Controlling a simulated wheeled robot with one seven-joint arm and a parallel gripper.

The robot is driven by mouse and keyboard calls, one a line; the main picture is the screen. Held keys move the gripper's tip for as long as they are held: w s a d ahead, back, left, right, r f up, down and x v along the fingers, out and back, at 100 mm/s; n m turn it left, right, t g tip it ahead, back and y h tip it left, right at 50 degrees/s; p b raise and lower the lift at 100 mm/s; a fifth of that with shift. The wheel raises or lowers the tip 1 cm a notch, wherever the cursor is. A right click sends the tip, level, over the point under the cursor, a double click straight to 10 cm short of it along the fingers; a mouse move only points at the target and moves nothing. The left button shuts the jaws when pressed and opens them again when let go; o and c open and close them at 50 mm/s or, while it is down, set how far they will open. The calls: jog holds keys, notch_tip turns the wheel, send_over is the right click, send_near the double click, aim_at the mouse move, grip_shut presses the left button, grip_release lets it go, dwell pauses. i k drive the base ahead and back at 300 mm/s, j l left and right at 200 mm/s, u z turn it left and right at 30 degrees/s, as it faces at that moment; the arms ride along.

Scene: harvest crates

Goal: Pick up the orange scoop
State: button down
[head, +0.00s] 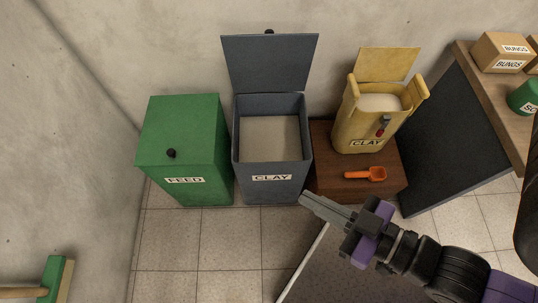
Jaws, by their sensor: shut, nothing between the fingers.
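The orange scoop (366,174) lies on top of the low brown wooden stand (328,155), in front of the yellow clay container. Its bowl end points right and its narrow handle points left. My gripper (304,198) is shut and empty. In the picture it is below and to the left of the scoop, near the front left edge of the stand, apart from the scoop. The scoop is fully in view.
An open grey CLAY bin (272,170) and a closed green FEED bin (190,145) stand left of the stand. The open yellow CLAY container (352,128) is behind the scoop. A dark panel (450,140) leans at right under a wooden shelf (490,90) holding boxes.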

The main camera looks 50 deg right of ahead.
aim_at(374, 174)
jog(key=k+j+z, duration=0.1)
jog(key=z, duration=1.6)
jog(key=k+l+u, duration=0.1)
jog(key=k+u, duration=0.15)
jog(key=u, duration=0.25)
jog(key=k+u, duration=0.25)
jog(key=u, duration=0.2)
